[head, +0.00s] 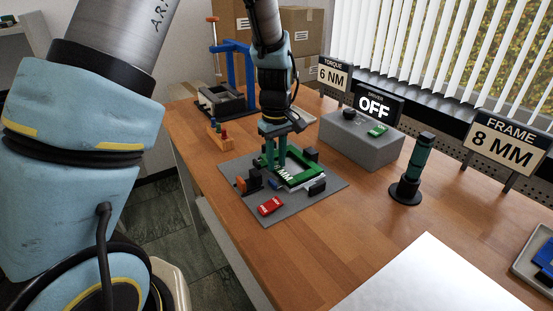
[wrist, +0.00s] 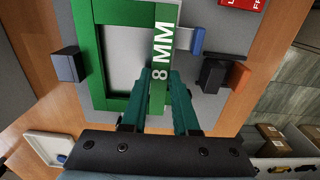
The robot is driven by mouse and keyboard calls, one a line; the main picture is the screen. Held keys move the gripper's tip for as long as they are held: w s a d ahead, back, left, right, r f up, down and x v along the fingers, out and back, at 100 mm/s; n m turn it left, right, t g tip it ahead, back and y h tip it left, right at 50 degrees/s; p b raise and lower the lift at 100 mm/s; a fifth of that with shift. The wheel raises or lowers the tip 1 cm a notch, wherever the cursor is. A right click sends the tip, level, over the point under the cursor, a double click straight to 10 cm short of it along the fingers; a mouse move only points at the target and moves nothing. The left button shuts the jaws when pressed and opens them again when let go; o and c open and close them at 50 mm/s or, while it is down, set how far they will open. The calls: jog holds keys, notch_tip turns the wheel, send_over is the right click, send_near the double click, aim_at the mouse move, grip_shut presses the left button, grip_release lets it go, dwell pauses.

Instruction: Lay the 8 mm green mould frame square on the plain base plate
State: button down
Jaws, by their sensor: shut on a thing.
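The green mould frame (wrist: 115,60), marked 8 MM, is a rectangular ring. My gripper (wrist: 160,78) is shut on its lettered side bar. In the head view the frame (head: 309,162) is over the grey fixture, with my gripper (head: 275,166) at its left side. I cannot tell whether frame and plate touch.
The grey fixture board (head: 315,200) carries black blocks (head: 317,187), a blue tab (wrist: 198,41), an orange piece (head: 241,184) and a red tag (head: 271,206). A grey control box reading OFF (head: 360,140), a dark green-topped tool (head: 410,170) and the 8 MM sign (head: 506,143) stand to the right.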

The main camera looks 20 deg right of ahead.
jog(key=shift+f, duration=0.3)
dwell(0.4)
jog(key=c, duration=0.6)
grip_release()
notch_tip(320, 180, up, 11)
jog(key=b, duration=0.2)
jog(key=s+a+f+m, duration=0.1)
jog(key=s+a+f, duration=0.1)
jog(key=a, duration=1.3)
jog(key=s+a+f+m+t, duration=0.1)
jog(key=s+a+f+m, duration=0.1)
jog(key=a, duration=1.3)
jog(key=shift+t, duration=0.3)
